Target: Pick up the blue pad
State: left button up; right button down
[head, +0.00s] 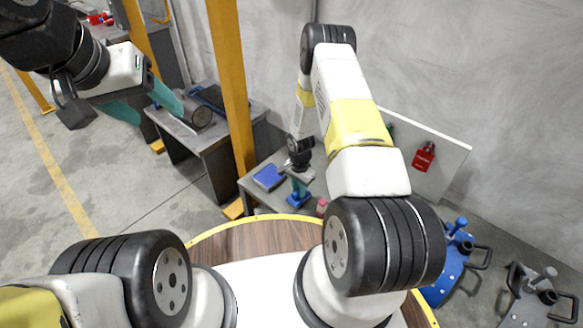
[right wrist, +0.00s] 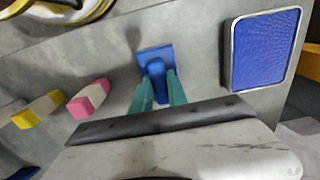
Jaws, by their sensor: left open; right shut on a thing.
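A flat blue pad with a pale rim (head: 268,177) lies on the grey table, left of my right gripper (head: 299,187) in the head view. In the right wrist view the rimmed pad (right wrist: 265,50) is at the upper right, apart from the fingers. My right gripper (right wrist: 156,92) is shut on a different blue piece with a square base and a handle (right wrist: 155,54). It also shows under the fingers in the head view (head: 298,199). I cannot tell whether its base touches the table. My left gripper (head: 158,114) is open and empty, high at the left.
A pink-and-white block (right wrist: 89,98) and a yellow-and-white block (right wrist: 37,109) lie left of the fingers. A yellow post (head: 230,80) stands left of the grey table (head: 248,189). A white board with a red item (head: 423,156) stands behind.

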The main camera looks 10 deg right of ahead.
aim_at(298, 192)
jog(key=r, duration=0.2)
jog(key=s, duration=0.1)
jog(key=shift+a+r, duration=0.25)
jog(key=shift+r, duration=0.15)
jog(key=s+a, duration=0.2)
jog(key=s, duration=0.5)
jog(key=s+a+r, duration=0.1)
jog(key=s+a, duration=0.2)
jog(key=s, duration=0.4)
jog(key=shift+a+r, duration=0.2)
jog(key=shift+a, duration=0.1)
